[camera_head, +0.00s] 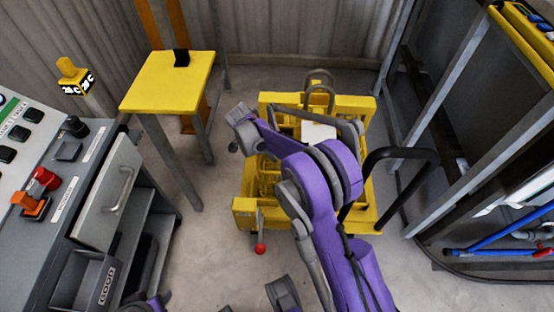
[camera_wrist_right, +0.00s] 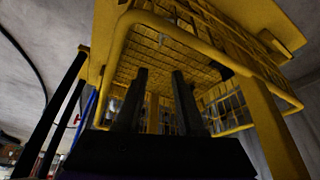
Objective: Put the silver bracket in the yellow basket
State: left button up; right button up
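The yellow basket (camera_head: 268,178) sits low inside the yellow wheeled frame in the middle of the head view, partly hidden by my purple right arm. Its mesh and thick rim (camera_wrist_right: 185,32) fill the right wrist view, seen from close by. My right gripper (camera_head: 238,130) is at the left side of the yellow frame. In the wrist view its two dark fingers (camera_wrist_right: 158,98) stand apart, with no object visible between them, in front of the basket. I cannot make out the silver bracket in either view.
A yellow stand (camera_head: 168,82) is at the upper left. A metal rack (camera_head: 470,90) stands at the right. Bare concrete floor lies around the yellow frame.

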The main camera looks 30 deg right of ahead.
jog(key=s+a+r+n+t+y, duration=0.1)
jog(key=s+a+r+n, duration=0.2)
jog(key=s+r+n, duration=0.3)
jog(key=s+a+r+n+t+y, duration=0.1)
jog(key=s+a+r+n, duration=0.1)
jog(key=s+r+n, duration=0.35)
jog(key=s+a+n+t+y, duration=0.2)
jog(key=s+n, duration=0.6)
jog(key=s, duration=1.1)
jog(key=shift+a+f+t, duration=0.2)
jog(key=shift+a+t, duration=0.3)
jog(key=shift+a, duration=0.65)
jog(key=shift+s+d, duration=0.1)
jog(key=shift+s, duration=0.15)
